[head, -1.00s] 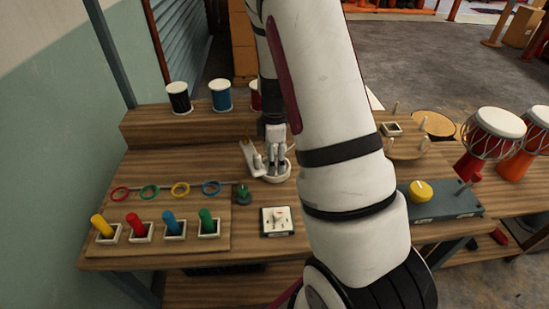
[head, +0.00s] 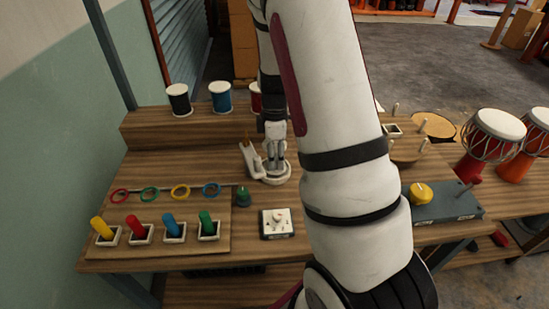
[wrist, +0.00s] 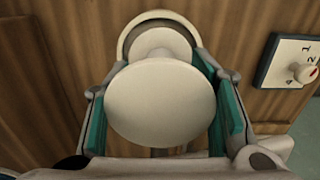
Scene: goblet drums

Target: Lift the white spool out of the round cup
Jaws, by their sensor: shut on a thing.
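The white spool (wrist: 160,100) shows end-on in the wrist view, its large near disc between the teal pads of my gripper (wrist: 162,108). My gripper is shut on it. A smaller disc, apparently the spool's far end, shows beyond it. The round cup (wrist: 127,40) shows as a pale ring behind that disc. In the head view the cup (head: 272,181) stands on the bench, with my gripper (head: 273,160) pointing down just above it. The spool is mostly hidden there by the fingers. I cannot tell whether its lower end is clear of the cup's rim.
A green knob (head: 243,196) and a white dial plate (head: 277,222) are in front. Coloured pegs in square holders (head: 174,229) fill the left front. Thread reels (head: 220,97) stand on the back shelf.

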